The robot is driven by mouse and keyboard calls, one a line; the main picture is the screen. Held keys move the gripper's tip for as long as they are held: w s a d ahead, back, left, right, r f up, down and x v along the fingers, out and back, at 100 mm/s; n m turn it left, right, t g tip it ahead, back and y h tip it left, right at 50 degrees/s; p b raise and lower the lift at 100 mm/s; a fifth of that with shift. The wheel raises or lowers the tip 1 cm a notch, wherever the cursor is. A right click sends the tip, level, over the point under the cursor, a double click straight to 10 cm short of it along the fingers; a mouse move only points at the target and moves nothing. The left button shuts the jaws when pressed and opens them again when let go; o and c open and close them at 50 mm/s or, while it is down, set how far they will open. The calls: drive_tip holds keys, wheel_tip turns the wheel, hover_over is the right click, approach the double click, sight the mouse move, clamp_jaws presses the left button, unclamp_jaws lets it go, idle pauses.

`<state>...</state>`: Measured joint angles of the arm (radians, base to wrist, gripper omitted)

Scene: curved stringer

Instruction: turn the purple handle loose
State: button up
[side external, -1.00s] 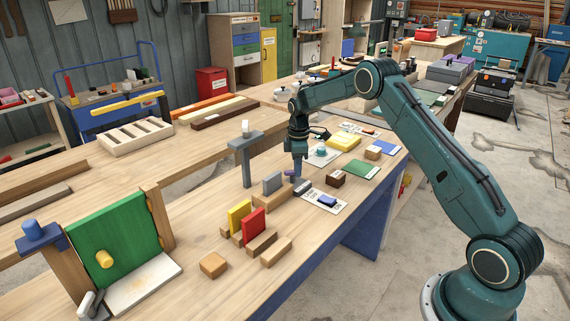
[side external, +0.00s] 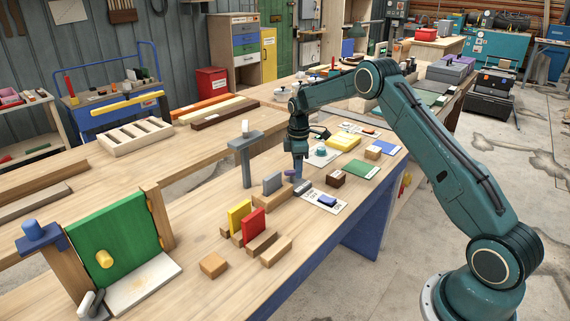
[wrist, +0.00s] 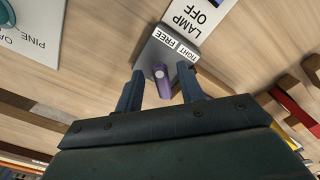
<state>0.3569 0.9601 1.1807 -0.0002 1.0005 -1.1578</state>
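The purple handle (wrist: 162,80) is a short rounded bar on a grey block (wrist: 158,49). White labels reading FREE (wrist: 167,40) and TIGHT (wrist: 187,52) are on the block beside it. My gripper (wrist: 160,92) is open, with one dark blue finger on each side of the handle and a gap visible on both sides. In the side view my gripper (side external: 297,181) points down at the block, and a bit of the purple handle (side external: 291,174) shows beside the fingers. The lower part of the handle is close to my gripper body; I cannot tell which label it points to.
A LAMP OFF card (wrist: 198,22) lies against the block. A wooden rack with yellow (side external: 240,216) and red (side external: 254,223) boards stands to the left in the side view. A post (side external: 244,160) stands behind. A PINE card (wrist: 35,30) lies off to one side.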

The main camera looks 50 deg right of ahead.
wheel_tip(320, 180, up, 14)
idle(0.7)
drive_tip(key=s+a+r+m+t, duration=0.3)
drive_tip(key=s+a+r+m, duration=0.2)
drive_tip(key=s+a+r, duration=1.1)
drive_tip(key=s+a+f+m+t, duration=0.1)
drive_tip(key=s+a+f+m, duration=0.1)
drive_tip(key=s, duration=0.9)
drive_tip(key=s+a+f+m+t, duration=0.1)
drive_tip(key=s+a+f+m, duration=0.1)
drive_tip(key=s, duration=0.9)
drive_tip(key=shift+a+f+t, duration=0.3)
drive_tip(key=shift+a+f, duration=0.1)
drive_tip(key=shift+f, duration=0.45)
